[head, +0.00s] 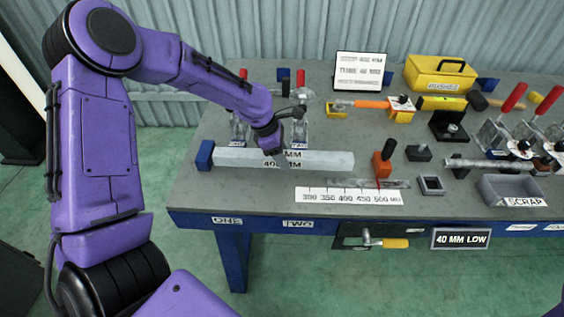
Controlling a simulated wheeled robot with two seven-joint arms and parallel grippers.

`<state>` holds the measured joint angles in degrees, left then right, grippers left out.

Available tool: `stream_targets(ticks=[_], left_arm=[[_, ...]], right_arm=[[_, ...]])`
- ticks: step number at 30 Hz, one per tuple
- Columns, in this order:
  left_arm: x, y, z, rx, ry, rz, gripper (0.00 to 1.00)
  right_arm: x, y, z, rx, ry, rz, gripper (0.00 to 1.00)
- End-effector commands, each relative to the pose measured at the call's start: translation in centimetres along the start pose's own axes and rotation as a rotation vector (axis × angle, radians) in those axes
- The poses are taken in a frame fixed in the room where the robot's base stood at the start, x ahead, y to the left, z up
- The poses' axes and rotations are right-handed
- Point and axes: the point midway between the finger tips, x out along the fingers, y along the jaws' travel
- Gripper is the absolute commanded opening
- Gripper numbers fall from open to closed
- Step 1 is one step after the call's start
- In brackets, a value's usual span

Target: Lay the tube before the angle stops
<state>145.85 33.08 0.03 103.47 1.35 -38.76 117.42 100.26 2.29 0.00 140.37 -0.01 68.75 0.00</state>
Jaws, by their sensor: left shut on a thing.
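A long light-grey square tube (325,161) lies lengthwise near the left front of the workbench, roughly parallel to its front edge. My left gripper (274,152) reaches down onto the tube near its middle and is shut on it. The fingertips are small, and the gripper hides part of the tube. Whether the tube touches the bench I cannot tell. A blue block (205,154) is at the tube's left end. Behind the tube stand two clamp-like fixtures, one at left (238,130) and one at right (301,128); I cannot make out angle stops there clearly. My right gripper is not in view.
A ruler strip (347,196) lies in front of the tube. An orange block with a black handle (383,160) stands just right of the tube. Farther right are a grey scrap tray (492,193), red-handled clamps (498,128) and a yellow toolbox (437,75). A sign stands behind (359,70).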

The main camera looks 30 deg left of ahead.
Motion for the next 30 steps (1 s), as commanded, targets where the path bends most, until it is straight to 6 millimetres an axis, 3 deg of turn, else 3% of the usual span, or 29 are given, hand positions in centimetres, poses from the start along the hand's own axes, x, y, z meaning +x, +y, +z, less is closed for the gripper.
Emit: stream_targets(ticks=[6,16,17,18,27,30], left_arm=[[2.7,0.1,-1.3,-0.002,-0.001,0.0,0.0],[3.0,0.1,-1.4,0.0,0.0,0.001,0.0],[3.1,0.1,-1.5,0.0,0.002,-0.001,0.57],[3.1,0.1,-1.5,0.0,0.002,-0.001,0.7],[3.0,0.1,-1.5,0.0,0.001,0.0,0.73],[1.9,0.2,-1.3,0.0,0.0,0.002,0.73]], right_arm=[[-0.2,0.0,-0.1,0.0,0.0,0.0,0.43],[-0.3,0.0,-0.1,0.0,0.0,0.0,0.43],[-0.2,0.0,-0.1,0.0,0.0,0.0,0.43],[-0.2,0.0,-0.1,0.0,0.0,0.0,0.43],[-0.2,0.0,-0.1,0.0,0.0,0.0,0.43],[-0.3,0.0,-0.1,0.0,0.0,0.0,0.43]])
